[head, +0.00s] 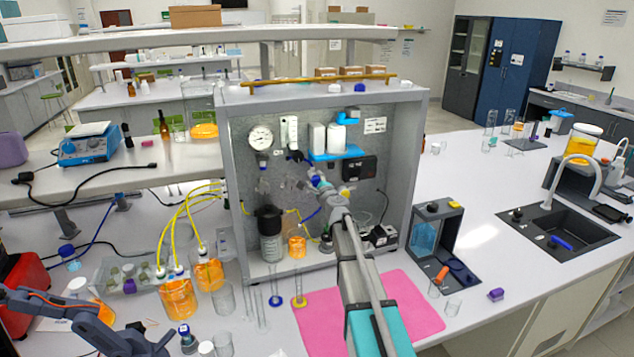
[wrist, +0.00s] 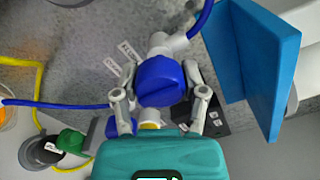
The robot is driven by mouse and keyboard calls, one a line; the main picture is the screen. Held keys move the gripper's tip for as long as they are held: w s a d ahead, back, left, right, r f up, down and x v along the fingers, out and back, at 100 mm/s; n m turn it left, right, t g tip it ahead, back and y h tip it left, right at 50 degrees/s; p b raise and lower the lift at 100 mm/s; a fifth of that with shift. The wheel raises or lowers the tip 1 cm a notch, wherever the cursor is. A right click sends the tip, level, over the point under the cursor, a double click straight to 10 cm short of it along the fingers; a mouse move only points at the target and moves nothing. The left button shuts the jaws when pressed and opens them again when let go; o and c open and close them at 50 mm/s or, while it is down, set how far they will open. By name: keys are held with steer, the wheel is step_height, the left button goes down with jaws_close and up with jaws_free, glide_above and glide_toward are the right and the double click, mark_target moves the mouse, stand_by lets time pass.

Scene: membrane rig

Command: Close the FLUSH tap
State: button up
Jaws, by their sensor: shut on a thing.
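In the wrist view a blue tap knob (wrist: 161,80) sits on a white pipe fitting in front of the grey panel. My gripper (wrist: 160,100) has one finger on each side of this knob and is shut on it. Small white tags hang beside the knob; I cannot read them, so I cannot tell from lettering whether this is the FLUSH tap. A second blue part (wrist: 121,127) shows lower left, partly hidden by a finger. In the head view my gripper (head: 322,184) reaches into the rig at the panel's middle, and the arm hides part of the pipework.
The rig's grey frame (head: 408,170) surrounds the panel. A blue shelf (wrist: 240,65) stands close on the gripper's right. A green-handled part (wrist: 72,141) and a yellow tube are at lower left. Beakers of orange liquid (head: 178,299) stand left of the rig; a pink mat (head: 425,310) lies in front.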

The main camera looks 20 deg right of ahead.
stand_by(0.4)
steer(key=o, duration=1.2)
steer(key=shift+c, duration=0.2)
steer(key=s, duration=1.2)
steer(key=shift+d, duration=0.25)
